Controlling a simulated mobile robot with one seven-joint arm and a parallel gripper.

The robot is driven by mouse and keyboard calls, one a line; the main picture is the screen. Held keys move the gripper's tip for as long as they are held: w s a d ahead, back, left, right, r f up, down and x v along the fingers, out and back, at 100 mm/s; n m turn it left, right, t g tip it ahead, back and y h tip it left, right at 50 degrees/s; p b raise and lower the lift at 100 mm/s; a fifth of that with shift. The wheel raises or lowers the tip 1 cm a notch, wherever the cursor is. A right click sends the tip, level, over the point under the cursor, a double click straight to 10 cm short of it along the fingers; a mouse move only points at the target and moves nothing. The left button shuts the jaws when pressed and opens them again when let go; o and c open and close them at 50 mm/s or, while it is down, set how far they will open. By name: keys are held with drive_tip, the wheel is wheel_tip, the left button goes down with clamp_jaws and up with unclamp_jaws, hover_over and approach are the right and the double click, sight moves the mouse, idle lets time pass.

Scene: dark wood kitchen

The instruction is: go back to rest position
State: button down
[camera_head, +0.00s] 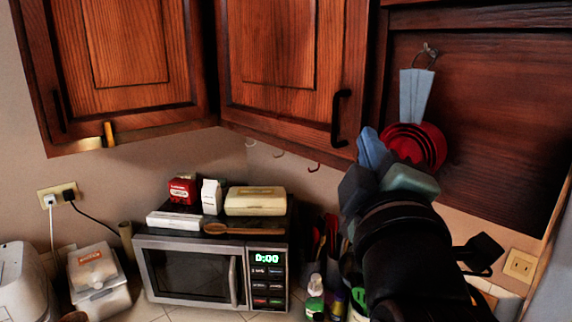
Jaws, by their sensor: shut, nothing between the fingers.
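My arm reaches up from the bottom right. The gripper overlaps the lower left of the red measuring cups (430,146) in the picture; I cannot tell whether they touch.
Wooden cupboards (290,55) hang above. A microwave (188,276) stands on the counter with boxes and a wooden spoon (243,230) on top. Bottles (315,287) and utensils stand between it and my arm. Light-blue handles (416,95) hang from a hook on the right.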

drive_tip(key=s+a+r+m+t+y+b, duration=0.2)
drive_tip(key=s+a+r+m+t+b, duration=0.2)
drive_tip(key=s+a+m+t+b, duration=0.3)
drive_tip(key=s+a+m, duration=0.5)
drive_tip(key=s, duration=0.1)
drive_tip(key=shift+y, duration=0.4)
drive_tip(key=shift+d, duration=0.1)
